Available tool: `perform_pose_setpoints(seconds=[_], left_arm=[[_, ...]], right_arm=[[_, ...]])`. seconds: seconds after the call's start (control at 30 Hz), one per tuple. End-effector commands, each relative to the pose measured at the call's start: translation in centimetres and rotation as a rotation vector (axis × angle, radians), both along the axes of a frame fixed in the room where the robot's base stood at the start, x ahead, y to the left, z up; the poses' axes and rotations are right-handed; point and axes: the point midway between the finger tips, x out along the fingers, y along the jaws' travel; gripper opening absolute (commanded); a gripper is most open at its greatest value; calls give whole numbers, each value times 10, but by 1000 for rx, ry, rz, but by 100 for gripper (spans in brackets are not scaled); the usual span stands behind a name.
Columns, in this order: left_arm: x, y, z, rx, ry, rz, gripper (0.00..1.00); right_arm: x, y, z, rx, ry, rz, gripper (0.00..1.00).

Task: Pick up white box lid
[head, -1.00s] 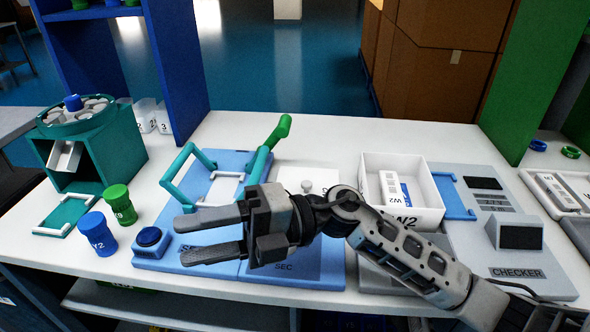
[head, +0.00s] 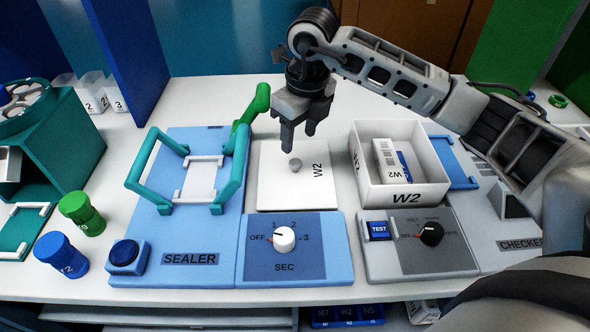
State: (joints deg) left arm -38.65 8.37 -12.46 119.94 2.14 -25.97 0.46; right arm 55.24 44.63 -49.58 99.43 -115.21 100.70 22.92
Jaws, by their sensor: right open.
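The white box lid (head: 275,192) lies flat on the table between the blue sealer and the white box. It has a small grey round knob (head: 295,165) near its middle and the mark "W2" at its right side. My right gripper (head: 298,147) points down just above the knob, its fingers open. I cannot tell whether the fingertips are level with the knob. The white W2 box (head: 377,188) stands open to the right of the lid, with white and blue packs inside. My left gripper is not in view.
The blue sealer (head: 162,220) with its teal frame and green handle stands left of the lid. A timer dial panel (head: 295,266) lies in front of the lid. The grey checker (head: 408,259) is at the right. Blue (head: 62,255) and green (head: 82,213) bottles stand at the left.

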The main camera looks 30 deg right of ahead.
Motion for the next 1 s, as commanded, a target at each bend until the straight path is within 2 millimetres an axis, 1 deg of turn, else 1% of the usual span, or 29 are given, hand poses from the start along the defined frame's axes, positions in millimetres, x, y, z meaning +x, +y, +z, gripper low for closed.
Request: perform_pose_setpoints(seconds=[0.03,0.1,0.27,0.37,0.5,0.6,0.7,0.9,0.93,0.97,1.0], left_arm=[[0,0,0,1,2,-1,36],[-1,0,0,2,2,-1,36],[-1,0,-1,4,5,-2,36],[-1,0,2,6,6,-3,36],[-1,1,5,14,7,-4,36],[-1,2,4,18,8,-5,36],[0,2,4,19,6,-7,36],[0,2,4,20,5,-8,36],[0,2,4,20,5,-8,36],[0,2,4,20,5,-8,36],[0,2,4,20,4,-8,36]], right_arm=[[1,1,-9,1,3,0,50],[2,2,-17,2,2,0,50],[3,2,-27,3,1,0,50],[3,2,-37,2,4,0,50],[5,2,-58,3,3,0,50],[7,3,-71,2,2,1,50],[7,3,-77,2,0,1,50],[8,3,-77,2,-1,1,50],[8,3,-77,2,-1,1,44],[8,3,-77,2,-1,1,36],[8,3,-77,2,-1,1,25]])
